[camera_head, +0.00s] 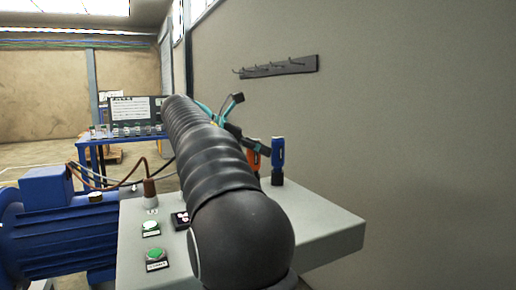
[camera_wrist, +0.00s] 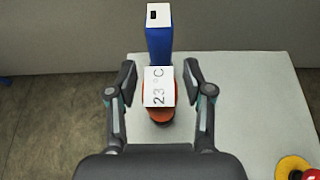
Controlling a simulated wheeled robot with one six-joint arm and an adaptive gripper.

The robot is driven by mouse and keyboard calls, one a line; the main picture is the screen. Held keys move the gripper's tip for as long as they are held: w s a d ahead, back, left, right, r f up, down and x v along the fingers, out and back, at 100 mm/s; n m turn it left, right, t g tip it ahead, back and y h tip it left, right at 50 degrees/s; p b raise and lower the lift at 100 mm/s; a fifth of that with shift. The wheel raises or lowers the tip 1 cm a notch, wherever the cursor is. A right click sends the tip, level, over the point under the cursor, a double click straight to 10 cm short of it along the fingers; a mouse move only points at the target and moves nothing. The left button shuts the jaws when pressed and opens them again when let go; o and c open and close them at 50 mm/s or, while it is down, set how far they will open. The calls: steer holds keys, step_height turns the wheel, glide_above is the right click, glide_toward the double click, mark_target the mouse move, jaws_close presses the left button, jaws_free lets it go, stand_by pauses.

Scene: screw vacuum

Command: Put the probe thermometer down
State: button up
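The probe thermometer (camera_wrist: 157,88) is orange with a white display reading 23 °C. In the wrist view it stands upright on the pale grey table top, between the fingers of my gripper (camera_wrist: 159,82). The fingers are spread, with a visible gap on each side of it. In the head view the orange body (camera_head: 252,153) shows at the table's far right part, partly hidden by my arm.
A blue device (camera_wrist: 159,44) with a white top stands just behind the thermometer; it also shows in the head view (camera_head: 278,158). A red and yellow button (camera_wrist: 293,168) is at lower right.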

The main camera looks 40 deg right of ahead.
steer(key=shift+r, duration=0.15)
steer(key=v, duration=1.2)
steer(key=shift+s, duration=0.1)
